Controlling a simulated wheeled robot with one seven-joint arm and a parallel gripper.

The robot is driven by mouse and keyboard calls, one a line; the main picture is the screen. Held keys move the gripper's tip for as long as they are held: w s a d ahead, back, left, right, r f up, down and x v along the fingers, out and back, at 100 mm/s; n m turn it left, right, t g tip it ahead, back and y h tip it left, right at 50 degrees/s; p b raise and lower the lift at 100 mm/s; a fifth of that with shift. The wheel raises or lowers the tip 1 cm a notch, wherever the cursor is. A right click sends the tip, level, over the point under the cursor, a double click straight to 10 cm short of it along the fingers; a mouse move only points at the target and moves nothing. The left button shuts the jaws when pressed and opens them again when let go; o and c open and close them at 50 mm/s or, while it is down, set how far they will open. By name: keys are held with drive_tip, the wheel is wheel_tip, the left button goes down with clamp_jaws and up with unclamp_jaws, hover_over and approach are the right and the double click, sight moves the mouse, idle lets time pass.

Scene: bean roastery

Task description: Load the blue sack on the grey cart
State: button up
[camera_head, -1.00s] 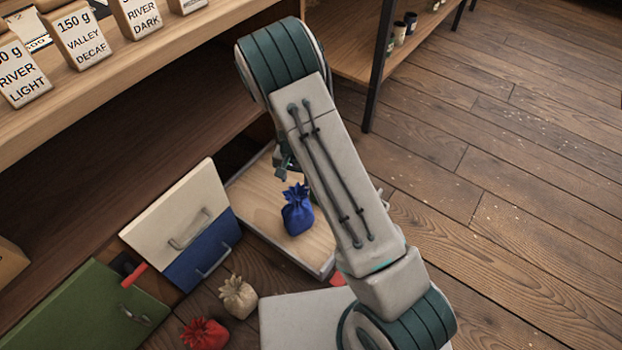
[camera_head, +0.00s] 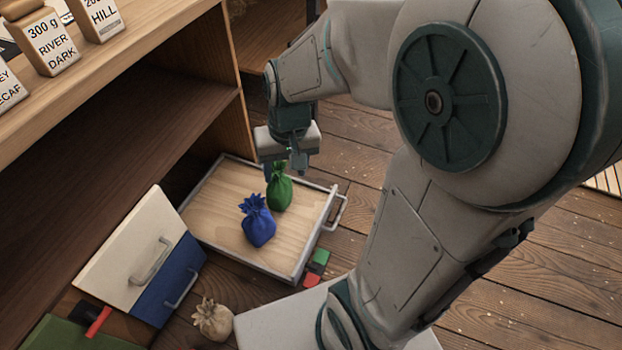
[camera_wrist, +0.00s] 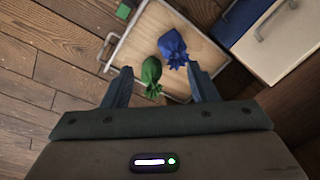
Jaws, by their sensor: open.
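The blue sack (camera_head: 258,222) stands in an open, wood-floored tray or drawer (camera_head: 312,237) with a grey rim. A green sack (camera_head: 280,190) stands just behind and to its right. My gripper (camera_head: 284,167) is open and empty, pointing down above the green sack, with the blue sack farther toward the viewer. In the wrist view the green sack (camera_wrist: 151,72) shows between the fingertips (camera_wrist: 161,86), nearer the left finger. The blue sack (camera_wrist: 172,46) shows farther out, up and to the right. I cannot make out a grey cart for certain.
A white and blue panel with handles (camera_head: 135,250) stands left of the tray. A tan sack (camera_head: 212,320) is on the floor in front. Red and green blocks (camera_head: 315,268) lie by the tray's near corner. A wooden shelf (camera_head: 130,75) runs along the left.

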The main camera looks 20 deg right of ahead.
drive_tip(key=s+d+r+n+h, duration=0.1)
drive_tip(key=s+d+r, duration=0.1)
drive_tip(key=s, duration=0.5)
drive_tip(key=shift+d+r+t, duration=0.3)
drive_tip(key=shift+d+r, duration=0.1)
wheel_tip(320, 180, up, 32)
drive_tip(key=t+p, duration=0.1)
drive_tip(key=p, duration=2.7)
drive_tip(key=shift+d+t+p, duration=0.15)
drive_tip(key=shift+t+p, duration=0.15)
drive_tip(key=shift+p, duration=0.05)
drive_tip(key=shift+f, duration=0.1)
